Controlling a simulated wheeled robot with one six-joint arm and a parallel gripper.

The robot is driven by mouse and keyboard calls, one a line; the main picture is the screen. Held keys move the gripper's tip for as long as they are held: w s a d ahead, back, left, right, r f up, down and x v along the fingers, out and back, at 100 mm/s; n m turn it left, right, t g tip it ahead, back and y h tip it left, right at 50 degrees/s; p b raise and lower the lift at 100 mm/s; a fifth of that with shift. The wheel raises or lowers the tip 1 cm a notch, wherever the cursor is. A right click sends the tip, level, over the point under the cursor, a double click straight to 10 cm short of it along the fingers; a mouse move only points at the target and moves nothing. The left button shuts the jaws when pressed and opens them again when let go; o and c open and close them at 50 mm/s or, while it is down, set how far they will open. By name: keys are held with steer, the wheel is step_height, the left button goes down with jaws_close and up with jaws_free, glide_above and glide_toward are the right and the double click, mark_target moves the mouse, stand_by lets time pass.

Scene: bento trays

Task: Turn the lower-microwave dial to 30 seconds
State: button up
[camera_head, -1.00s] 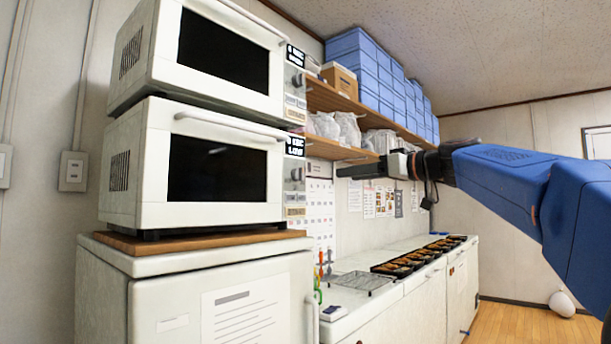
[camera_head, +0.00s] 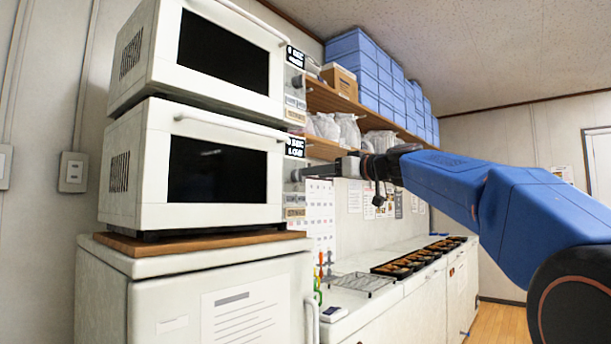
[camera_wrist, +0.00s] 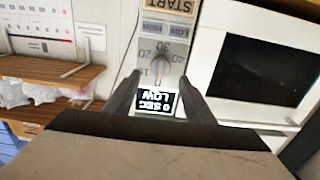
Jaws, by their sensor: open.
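The lower microwave (camera_head: 150,170) is white with a dark door window and stands on a wooden board. Its small display reads 0 SEC LOW in the wrist view (camera_wrist: 157,101). The grey dial (camera_wrist: 160,67) sits beside the display, with numbers around it; its pointer is near 0. My gripper (camera_head: 302,173) reaches in from the right, with its fingertips close to the dial. In the wrist view my gripper (camera_wrist: 160,80) is open, its two fingers on either side of the display and pointing at the dial. Whether the fingers touch the panel I cannot tell.
The upper microwave (camera_head: 140,55) sits directly above. Wooden shelves (camera_head: 325,148) with plastic bags are behind my gripper. A counter (camera_head: 355,312) with a wire rack (camera_head: 360,282) and several food trays (camera_head: 400,265) lies below. A calendar (camera_wrist: 30,30) hangs beside the panel.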

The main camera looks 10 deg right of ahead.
mark_target(299, 175)
steer(key=shift+x, duration=2.7)
steer(key=c, duration=1)
